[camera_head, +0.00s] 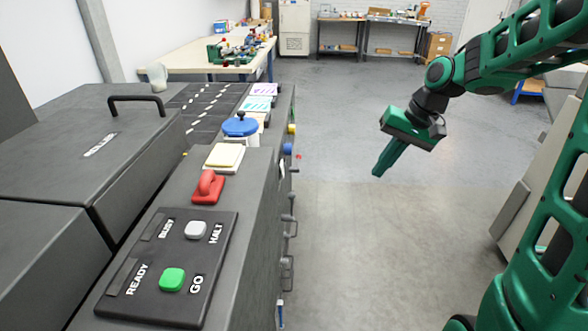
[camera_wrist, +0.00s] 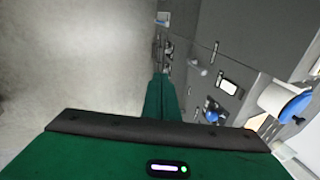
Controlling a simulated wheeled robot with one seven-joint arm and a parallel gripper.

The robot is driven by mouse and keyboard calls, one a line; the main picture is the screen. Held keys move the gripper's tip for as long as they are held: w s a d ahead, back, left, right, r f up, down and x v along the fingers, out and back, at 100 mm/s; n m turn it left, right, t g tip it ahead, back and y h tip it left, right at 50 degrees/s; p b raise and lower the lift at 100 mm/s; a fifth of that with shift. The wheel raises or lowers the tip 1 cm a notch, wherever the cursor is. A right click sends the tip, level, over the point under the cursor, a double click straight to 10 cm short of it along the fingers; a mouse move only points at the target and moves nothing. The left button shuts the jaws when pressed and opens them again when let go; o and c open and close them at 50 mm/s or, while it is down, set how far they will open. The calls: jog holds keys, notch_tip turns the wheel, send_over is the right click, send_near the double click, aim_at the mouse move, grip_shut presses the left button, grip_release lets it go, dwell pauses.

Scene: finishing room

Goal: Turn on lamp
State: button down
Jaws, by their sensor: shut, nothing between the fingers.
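My gripper (camera_head: 377,172) is shut and empty, hanging over open floor to the right of the dark grey bench, fingers pointing down. In the wrist view its green fingers (camera_wrist: 161,78) are together, apart from the bench side. A black control panel (camera_head: 135,300) lies on the bench top, with a green button (camera_head: 172,279) by GO and a pale button (camera_head: 196,229) by HALT. Dark strips stand beside the words READY and BUSY; neither looks lit. In the wrist view, the bench side carries a pale rocker-like part (camera_wrist: 229,87) and a blue knob (camera_wrist: 211,113). I cannot identify a lamp.
A red handle block (camera_head: 207,186), a cream-topped block (camera_head: 225,156) and a blue-lidded pot (camera_head: 240,125) line the bench top. Handles (camera_head: 288,218) stick out from its side. A wooden-topped table (camera_head: 185,55) stands behind. The floor (camera_head: 350,240) beside the bench is clear.

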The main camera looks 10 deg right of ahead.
aim_at(282, 169)
jog(key=w+a+n+y, duration=0.1)
jog(key=w+a+y, duration=0.4)
jog(key=w+a, duration=0.4)
jog(key=shift+w+a+f, duration=0.2)
jog(key=shift+w+f, duration=0.05)
jog(key=shift+w, duration=1)
jog(key=shift+w+a+r+x, duration=0.1)
jog(key=shift+a+r+x, duration=0.2)
jog(key=shift+x, duration=1.9)
jog(key=shift+w+a+r+x, duration=0.1)
jog(key=shift+a+r+x, duration=0.15)
jog(key=shift+x, duration=1.95)
jog(key=shift+a+r+x, duration=0.3)
jog(key=shift+x, duration=1.9)
